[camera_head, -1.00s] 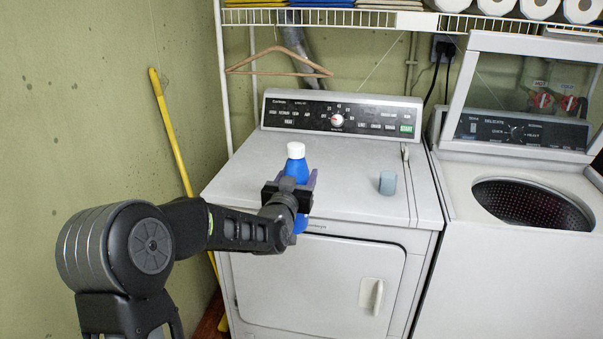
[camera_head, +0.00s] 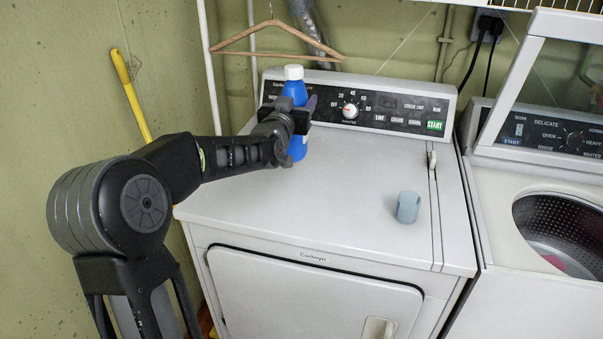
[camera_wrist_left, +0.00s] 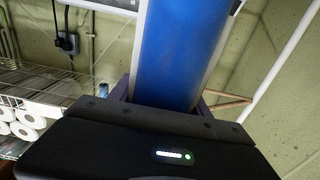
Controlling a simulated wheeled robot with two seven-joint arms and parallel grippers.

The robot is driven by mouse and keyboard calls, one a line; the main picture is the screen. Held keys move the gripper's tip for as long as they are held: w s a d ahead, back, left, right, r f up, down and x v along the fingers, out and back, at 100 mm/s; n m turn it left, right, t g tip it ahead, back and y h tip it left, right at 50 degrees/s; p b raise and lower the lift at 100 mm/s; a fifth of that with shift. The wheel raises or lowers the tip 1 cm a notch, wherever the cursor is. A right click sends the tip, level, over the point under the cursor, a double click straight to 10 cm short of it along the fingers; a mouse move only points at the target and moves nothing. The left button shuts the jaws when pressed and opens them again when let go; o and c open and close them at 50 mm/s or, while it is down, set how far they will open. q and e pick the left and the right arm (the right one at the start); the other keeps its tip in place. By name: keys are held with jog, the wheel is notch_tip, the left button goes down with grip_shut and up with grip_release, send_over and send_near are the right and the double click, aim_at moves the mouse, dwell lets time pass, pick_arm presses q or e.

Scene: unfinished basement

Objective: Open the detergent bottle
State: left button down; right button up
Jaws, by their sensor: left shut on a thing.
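The detergent bottle (camera_head: 296,92) is blue with a white cap (camera_head: 293,72). It is upright over the back left of the dryer top, and the cap is on it. My left gripper (camera_head: 299,116) is shut on the bottle's body, below the cap. In the left wrist view the blue bottle body (camera_wrist_left: 180,55) fills the space between the fingers; its cap is out of that view. I cannot tell whether the bottle's base touches the dryer top. My right gripper is not in view.
A small grey-blue cup (camera_head: 407,207) stands on the right of the dryer top (camera_head: 330,200). The control panel (camera_head: 390,112) is behind the bottle, and a wooden hanger (camera_head: 276,40) hangs above. An open washer (camera_head: 500,190) is at right. The dryer's front middle is clear.

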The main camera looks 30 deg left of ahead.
pick_arm(q)
jog(key=shift+s+r, duration=0.1)
jog(key=shift+r, duration=0.15)
jog(key=shift+f+p, duration=0.45)
jog(key=shift+f, duration=2.8)
notch_tip(320, 180, down, 3)
jog(key=shift+p, duration=0.35)
jog(key=shift+f, duration=0.3)
